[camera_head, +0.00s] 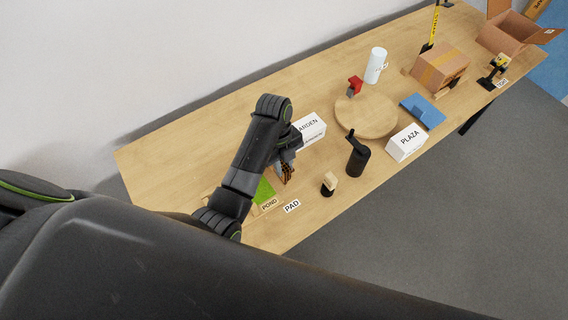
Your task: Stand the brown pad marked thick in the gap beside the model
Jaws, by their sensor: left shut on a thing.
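My left gripper (290,150) is over the near-left part of the table, just above the model with its green patch (264,190) and POND label (269,204). It is shut on a brown piece, apparently the brown pad (287,172), which shows below it with dark marks. The word on it is too small to read. The gripper and arm hide part of the model, and the gap beside it cannot be made out. I cannot tell whether the pad touches the model. My right gripper is not in view.
A PAD label (292,206) and a small black stand with a beige block (329,184) lie nearby. A black bottle (357,153), white GARDEN block (310,131), PLAZA block (407,143) and round wooden board (366,115) are farther right. Cardboard boxes (440,68) stand toward the far end.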

